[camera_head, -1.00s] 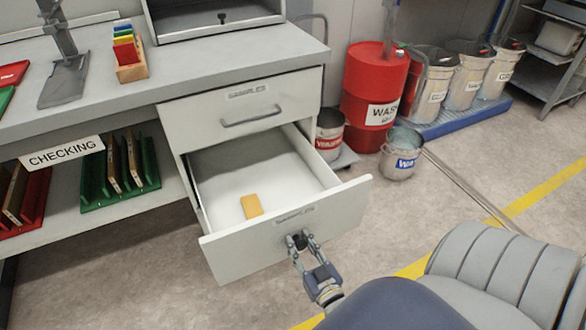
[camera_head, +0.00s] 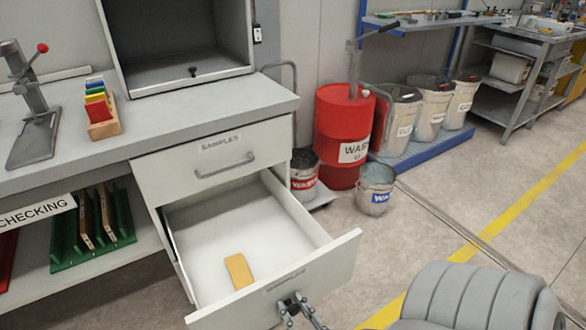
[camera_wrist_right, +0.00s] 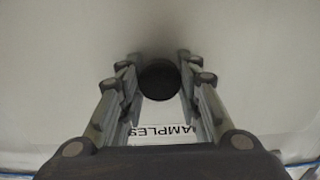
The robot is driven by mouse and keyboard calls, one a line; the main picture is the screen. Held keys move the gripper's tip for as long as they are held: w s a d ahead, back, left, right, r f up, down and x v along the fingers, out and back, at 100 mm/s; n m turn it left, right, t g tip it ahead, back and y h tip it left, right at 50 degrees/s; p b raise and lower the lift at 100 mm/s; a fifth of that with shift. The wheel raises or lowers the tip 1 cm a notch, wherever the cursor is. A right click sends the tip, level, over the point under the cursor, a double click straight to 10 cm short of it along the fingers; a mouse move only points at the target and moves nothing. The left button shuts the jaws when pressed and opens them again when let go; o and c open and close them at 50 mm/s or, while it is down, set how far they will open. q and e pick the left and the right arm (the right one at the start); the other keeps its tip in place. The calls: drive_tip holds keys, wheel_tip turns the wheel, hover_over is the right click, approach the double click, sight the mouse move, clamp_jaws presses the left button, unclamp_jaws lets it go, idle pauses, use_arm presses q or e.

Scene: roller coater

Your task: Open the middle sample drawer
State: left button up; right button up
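The sample drawer (camera_head: 335,256) below the closed top drawer (camera_head: 220,160) is pulled well out in the head view. Its pale front carries a small label and a dark round knob (camera_head: 291,302). An orange-yellow block (camera_head: 239,271) lies on the drawer's white floor. My right gripper (camera_head: 291,306) is at the front, partly cut off by the lower picture edge. In the right wrist view its two fingers (camera_wrist_right: 160,78) straddle the dark knob and appear closed on its sides, with the label just below. My left gripper is not in view.
A red drum (camera_head: 343,125), a grey bucket (camera_head: 376,190) and several pails stand right of the cabinet. The worktop holds a press (camera_head: 30,110) and a colored rack (camera_head: 102,120).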

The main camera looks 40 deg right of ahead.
drive_tip(key=o, duration=0.4)
drive_tip(key=v, duration=1.2)
idle(0.3)
